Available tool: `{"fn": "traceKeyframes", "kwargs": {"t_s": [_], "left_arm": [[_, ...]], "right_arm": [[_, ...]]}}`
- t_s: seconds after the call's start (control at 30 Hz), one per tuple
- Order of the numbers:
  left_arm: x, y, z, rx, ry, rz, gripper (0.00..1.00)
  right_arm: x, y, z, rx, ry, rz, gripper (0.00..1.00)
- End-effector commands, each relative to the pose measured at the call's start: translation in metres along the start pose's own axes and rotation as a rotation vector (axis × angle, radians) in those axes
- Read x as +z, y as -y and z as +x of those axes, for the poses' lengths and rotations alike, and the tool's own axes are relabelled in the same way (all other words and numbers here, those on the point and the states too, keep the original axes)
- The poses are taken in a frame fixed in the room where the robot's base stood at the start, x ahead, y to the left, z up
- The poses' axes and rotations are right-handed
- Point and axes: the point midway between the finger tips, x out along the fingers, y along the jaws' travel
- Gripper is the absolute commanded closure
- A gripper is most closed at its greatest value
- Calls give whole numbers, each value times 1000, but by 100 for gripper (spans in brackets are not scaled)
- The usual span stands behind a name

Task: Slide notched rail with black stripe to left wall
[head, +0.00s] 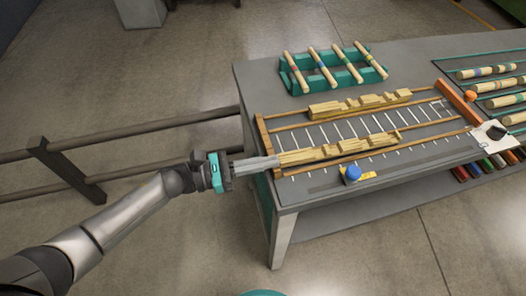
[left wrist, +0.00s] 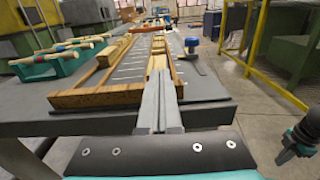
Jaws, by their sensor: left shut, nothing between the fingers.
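Two pale notched rails lie in a wood-framed tray: a front rail (head: 338,150) and a back rail (head: 360,104). I cannot make out a black stripe on either. The tray's left wall (head: 263,140) is a wooden bar. My left gripper (head: 277,162) is shut and empty, reaching over this wall to the front rail's left end. In the left wrist view its fingertips (left wrist: 160,76) point at the front rail's end (left wrist: 157,62); I cannot tell whether they touch. A dark and teal part at that view's right edge may be my right gripper (left wrist: 285,155); its fingers are unclear.
A teal rack (head: 335,77) with several striped dowels stands behind the tray. A blue knob (head: 352,173) sits by the front edge. An orange ball (head: 471,95) and more dowels are at the right.

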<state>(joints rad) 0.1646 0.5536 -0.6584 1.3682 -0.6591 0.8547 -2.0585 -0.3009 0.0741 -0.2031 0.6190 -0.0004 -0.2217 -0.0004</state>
Motion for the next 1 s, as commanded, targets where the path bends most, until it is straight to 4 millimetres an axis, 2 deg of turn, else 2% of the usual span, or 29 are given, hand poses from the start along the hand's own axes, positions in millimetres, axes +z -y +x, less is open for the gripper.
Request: {"fn": "traceKeyframes", "kwargs": {"t_s": [0.37,0.63,1.0], "left_arm": [[-1,1,1,0,0,-1,100],[-2,1,19,0,1,-1,100],[-1,-2,17,0,-1,0,100]], "right_arm": [[-1,-2,1,3,-3,1,100],[0,-5,13,7,-3,2,100],[0,-6,13,8,-3,3,100]]}}
